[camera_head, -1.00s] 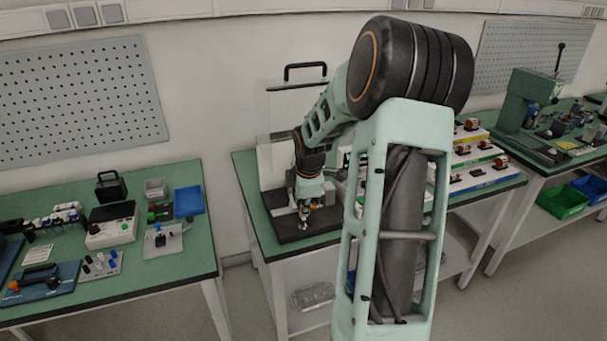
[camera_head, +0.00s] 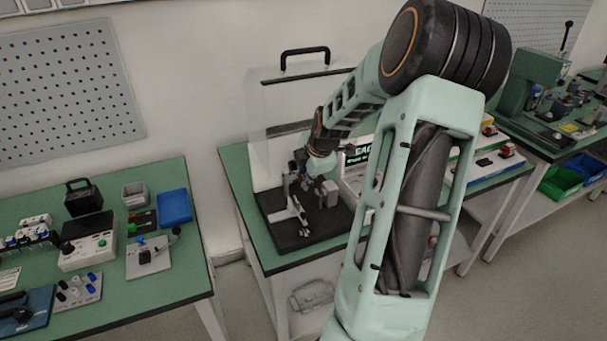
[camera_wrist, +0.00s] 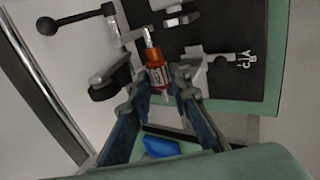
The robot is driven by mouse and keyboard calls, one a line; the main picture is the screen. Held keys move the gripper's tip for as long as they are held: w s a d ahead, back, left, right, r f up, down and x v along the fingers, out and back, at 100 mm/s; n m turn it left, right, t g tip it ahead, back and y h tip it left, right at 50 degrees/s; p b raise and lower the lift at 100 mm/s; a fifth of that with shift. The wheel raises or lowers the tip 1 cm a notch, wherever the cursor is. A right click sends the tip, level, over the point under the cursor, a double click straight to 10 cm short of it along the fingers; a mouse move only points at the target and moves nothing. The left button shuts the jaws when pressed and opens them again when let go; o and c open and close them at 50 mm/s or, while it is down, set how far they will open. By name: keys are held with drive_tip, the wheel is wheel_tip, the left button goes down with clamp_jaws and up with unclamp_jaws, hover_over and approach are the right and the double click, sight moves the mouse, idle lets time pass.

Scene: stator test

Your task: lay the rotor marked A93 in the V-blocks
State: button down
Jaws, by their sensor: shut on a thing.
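My gripper (camera_wrist: 160,82) is shut on a rotor (camera_wrist: 158,73) with an orange-red body, a pale label and a metal shaft. The label is too small to read. In the head view my gripper (camera_head: 298,172) is above the back left part of a black base plate (camera_head: 272,207), and the rotor there is hard to make out. Grey metal fixture parts (camera_head: 301,212) stand on this plate. In the wrist view pale blocks (camera_wrist: 193,52) stand on the plate beside and beyond the rotor; I cannot tell whether the rotor touches them.
A raised clear cover with a black handle (camera_head: 304,54) stands behind the plate. A black lever with a ball end (camera_wrist: 48,26) is at upper left in the wrist view. A tester with a green-lit display (camera_head: 358,155) is right of the plate. Another bench (camera_head: 190,265) stands left.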

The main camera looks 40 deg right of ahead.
drive_tip(key=shift+f+b, duration=2.3)
drive_tip(key=shift+f, duration=0.45)
drive_tip(key=shift+r, duration=0.1)
drive_tip(key=shift+p, duration=0.35)
drive_tip(key=shift+f+b, duration=0.65)
drive_tip(key=shift+f, duration=0.4)
drive_tip(key=shift+f, duration=0.2)
drive_tip(key=c, duration=1.7)
unclamp_jaws()
